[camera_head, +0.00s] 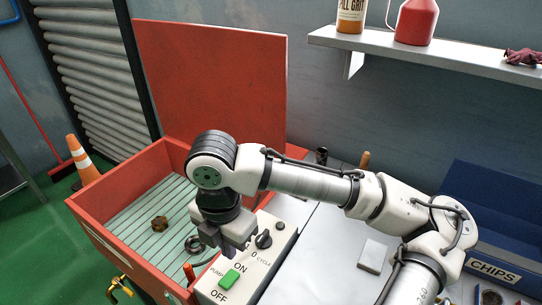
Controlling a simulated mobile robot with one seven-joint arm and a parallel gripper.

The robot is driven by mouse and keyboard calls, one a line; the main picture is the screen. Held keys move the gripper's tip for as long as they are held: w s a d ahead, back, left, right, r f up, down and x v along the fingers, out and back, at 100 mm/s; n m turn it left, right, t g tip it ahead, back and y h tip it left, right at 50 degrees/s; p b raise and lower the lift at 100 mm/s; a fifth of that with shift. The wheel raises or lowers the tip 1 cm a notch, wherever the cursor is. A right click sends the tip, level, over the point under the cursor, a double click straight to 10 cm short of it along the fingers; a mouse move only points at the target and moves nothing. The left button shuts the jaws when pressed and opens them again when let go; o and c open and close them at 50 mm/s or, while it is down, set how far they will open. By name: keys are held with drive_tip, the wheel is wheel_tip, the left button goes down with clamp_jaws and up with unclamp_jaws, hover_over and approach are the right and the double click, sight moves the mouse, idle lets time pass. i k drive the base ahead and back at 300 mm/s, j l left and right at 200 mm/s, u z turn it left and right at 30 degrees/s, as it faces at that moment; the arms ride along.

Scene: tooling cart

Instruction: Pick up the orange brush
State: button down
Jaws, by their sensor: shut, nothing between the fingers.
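I cannot make out a whole orange brush with certainty. A small red-orange upright piece (188,272) shows at the near right edge of the red open box, just left of my gripper; I cannot tell if it is part of the brush. A tan-orange rounded handle end (365,159) stands behind my forearm, its lower part hidden. My gripper (228,251) points down over the left part of the control panel, beside the box. It is shut and empty; the arm above it hides part of the area.
The red box (95,216) with raised lid holds a brown lump (160,223) and a dark ring (193,243). The control panel (262,272) has a green switch and knobs. A blue CHIPS bin (495,254) stands right. A wall shelf (440,57) carries bottles. The grey top (315,265) is partly clear.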

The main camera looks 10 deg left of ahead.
sight(187, 269)
drive_tip(key=k, duration=1)
